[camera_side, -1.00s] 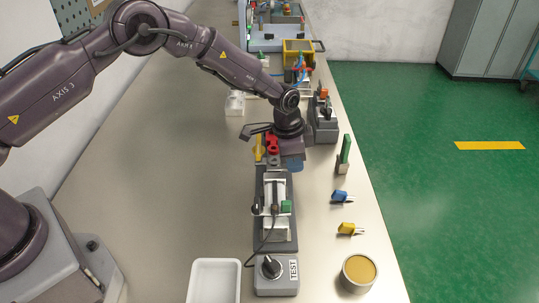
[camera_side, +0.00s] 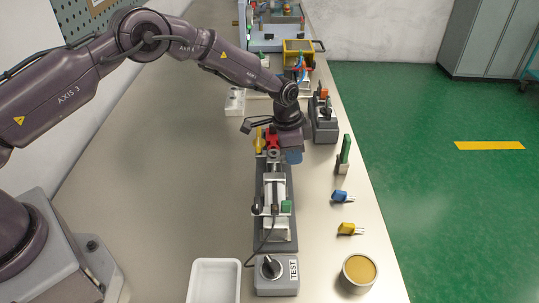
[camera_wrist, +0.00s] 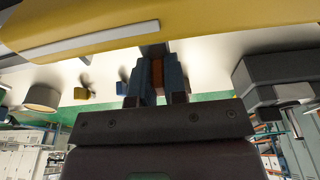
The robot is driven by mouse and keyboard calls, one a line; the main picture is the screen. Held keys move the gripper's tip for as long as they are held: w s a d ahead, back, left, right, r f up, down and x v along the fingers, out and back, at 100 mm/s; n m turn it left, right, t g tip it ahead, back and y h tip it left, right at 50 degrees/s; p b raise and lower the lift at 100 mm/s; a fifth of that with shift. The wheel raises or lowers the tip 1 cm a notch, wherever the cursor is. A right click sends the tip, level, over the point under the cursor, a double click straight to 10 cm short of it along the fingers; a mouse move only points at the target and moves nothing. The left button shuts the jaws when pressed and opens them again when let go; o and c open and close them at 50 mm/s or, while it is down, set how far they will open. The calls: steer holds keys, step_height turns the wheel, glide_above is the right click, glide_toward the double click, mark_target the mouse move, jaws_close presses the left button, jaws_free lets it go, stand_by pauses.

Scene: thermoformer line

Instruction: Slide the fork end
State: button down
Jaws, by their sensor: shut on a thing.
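My gripper (camera_side: 290,157) is at the far end of the long grey fixture (camera_side: 289,230), just right of a red part (camera_side: 271,138) and a yellow part (camera_side: 258,142). In the wrist view, my gripper's blue fingers (camera_wrist: 157,88) are shut on a narrow reddish-brown piece (camera_wrist: 157,74). I cannot tell for sure whether this is the red part or the fork end. A large yellow surface (camera_wrist: 220,28) with a pale strip lies close to the fingertips. The fixture carries a pale clamp (camera_side: 275,190) with a small green block (camera_side: 286,206). The far contact is hidden by my wrist.
A grey TEST box (camera_side: 276,284) with a black knob stands at the near end, beside a white tray (camera_side: 214,265). A round tin (camera_side: 358,272), blue (camera_side: 341,196) and yellow (camera_side: 349,228) plugs and a green upright piece (camera_side: 344,150) line the right. The left bench is clear.

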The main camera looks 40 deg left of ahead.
steer(key=shift+w+a, duration=1.15)
steer(key=c, duration=1.1)
jaws_free()
steer(key=shift+r, duration=0.1)
step_height(320, 180, up, 12)
steer(key=s+a, duration=0.2)
steer(key=s+a+r+n+t, duration=0.1)
steer(key=s+r+n, duration=0.2)
steer(key=s, duration=0.9)
steer(key=s+a+r+n+t+y, duration=0.1)
steer(key=s+a+r+n, duration=0.1)
steer(key=s+r, duration=0.7)
steer(key=s+a+r+n+t, duration=0.1)
steer(key=s+r+n, duration=0.3)
steer(key=s, duration=1.1)
steer(key=shift+a+r+t, duration=0.2)
steer(key=shift+r+t, duration=0.4)
steer(key=shift+r, duration=0.65)
